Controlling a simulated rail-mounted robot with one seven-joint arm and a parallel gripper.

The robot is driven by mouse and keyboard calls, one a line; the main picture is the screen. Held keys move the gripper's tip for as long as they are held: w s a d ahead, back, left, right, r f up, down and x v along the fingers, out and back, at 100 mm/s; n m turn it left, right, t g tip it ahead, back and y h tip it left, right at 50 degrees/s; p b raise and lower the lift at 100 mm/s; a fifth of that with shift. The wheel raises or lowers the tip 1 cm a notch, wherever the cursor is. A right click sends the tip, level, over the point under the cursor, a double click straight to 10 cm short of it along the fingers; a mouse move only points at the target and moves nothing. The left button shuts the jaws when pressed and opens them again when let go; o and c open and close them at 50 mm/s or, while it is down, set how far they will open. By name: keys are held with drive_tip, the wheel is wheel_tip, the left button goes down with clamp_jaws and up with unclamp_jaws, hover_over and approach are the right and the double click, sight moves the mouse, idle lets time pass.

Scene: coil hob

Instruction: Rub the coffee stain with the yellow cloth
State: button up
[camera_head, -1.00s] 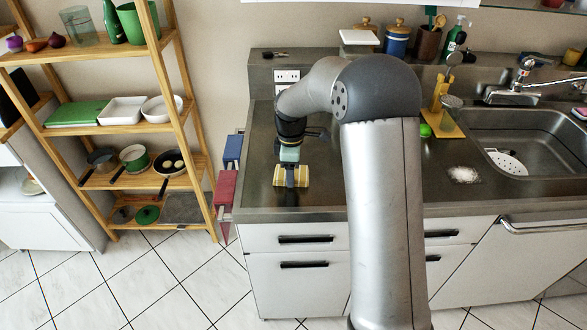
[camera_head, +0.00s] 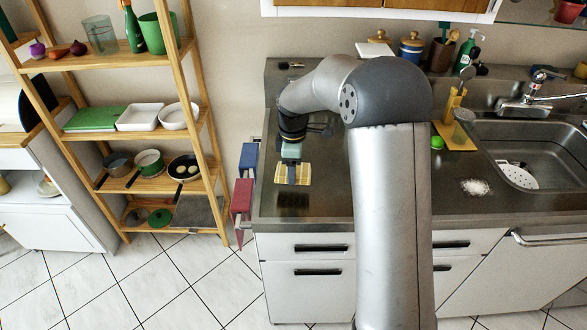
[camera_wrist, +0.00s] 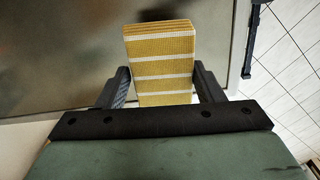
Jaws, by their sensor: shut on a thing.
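The yellow cloth (camera_head: 292,174), with pale stripes, is at the left end of the steel counter in the head view. My gripper (camera_head: 291,157) points down and is shut on it. In the wrist view the folded cloth (camera_wrist: 165,72) stands out between the two dark fingers of my gripper (camera_wrist: 164,88). I cannot tell whether the cloth touches the counter. A dark patch (camera_head: 293,202) shows on the counter just in front of the cloth; I cannot tell whether it is the coffee stain, a shadow or a reflection.
The steel counter (camera_head: 325,205) is mostly bare around the cloth. A white grainy pile (camera_head: 476,187) and the sink (camera_head: 545,150) are to the right. Blue and red items (camera_head: 242,197) hang at the counter's left side, beside a wooden shelf (camera_head: 206,140).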

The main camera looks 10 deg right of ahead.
drive_tip(key=shift+r+p, duration=0.7)
drive_tip(key=shift+r, duration=0.7)
